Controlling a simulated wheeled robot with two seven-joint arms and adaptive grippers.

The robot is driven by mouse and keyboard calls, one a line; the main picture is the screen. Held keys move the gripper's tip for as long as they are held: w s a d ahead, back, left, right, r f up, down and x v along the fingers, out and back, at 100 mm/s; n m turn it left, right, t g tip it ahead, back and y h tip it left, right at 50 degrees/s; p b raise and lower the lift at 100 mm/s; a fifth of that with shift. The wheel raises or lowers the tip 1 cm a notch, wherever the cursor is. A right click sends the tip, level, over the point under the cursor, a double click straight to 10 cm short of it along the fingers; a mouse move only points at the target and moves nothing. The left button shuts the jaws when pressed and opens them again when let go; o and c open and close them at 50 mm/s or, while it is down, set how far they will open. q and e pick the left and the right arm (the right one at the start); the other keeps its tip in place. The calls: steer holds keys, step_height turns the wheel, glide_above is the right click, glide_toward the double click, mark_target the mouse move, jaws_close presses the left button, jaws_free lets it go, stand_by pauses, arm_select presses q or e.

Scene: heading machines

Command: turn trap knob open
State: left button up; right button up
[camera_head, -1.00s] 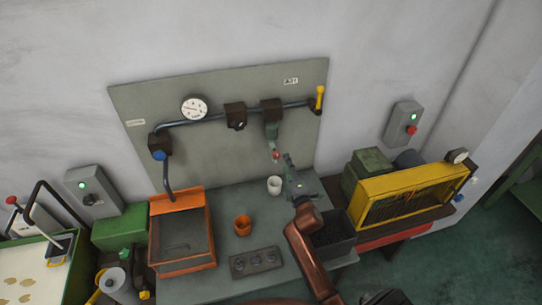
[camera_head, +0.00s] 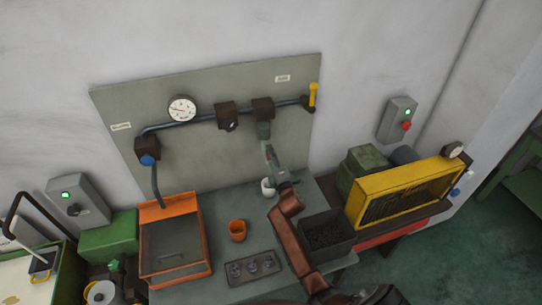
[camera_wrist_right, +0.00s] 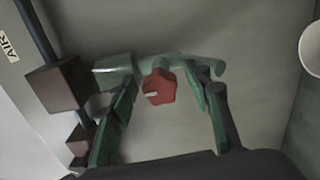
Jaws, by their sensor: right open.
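The red star-shaped trap knob (camera_wrist_right: 160,88) shows in the right wrist view, on a grey-green trap body (camera_wrist_right: 118,72) with a spout to the right. In the head view the trap body (camera_head: 264,130) hangs below a dark block on the pipe, and my right gripper hides the knob. My right gripper (camera_wrist_right: 162,82) is open, one finger to each side of the knob in the wrist view, with a visible gap on both sides. It also shows in the head view (camera_head: 268,154), just below the trap body. My left gripper is not in view.
A white cup (camera_head: 267,188) stands under the trap, close to my right arm. An orange cup (camera_head: 237,230), an orange-rimmed tray (camera_head: 150,242) and a dark bin (camera_head: 327,238) are on the bench. The grey panel (camera_head: 210,165) carries a pipe, gauge (camera_head: 182,109) and yellow lever (camera_head: 313,95).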

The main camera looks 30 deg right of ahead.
steer(key=shift+w+d, duration=0.1)
steer(key=shift+c, duration=0.4)
steer(key=c, duration=1.1)
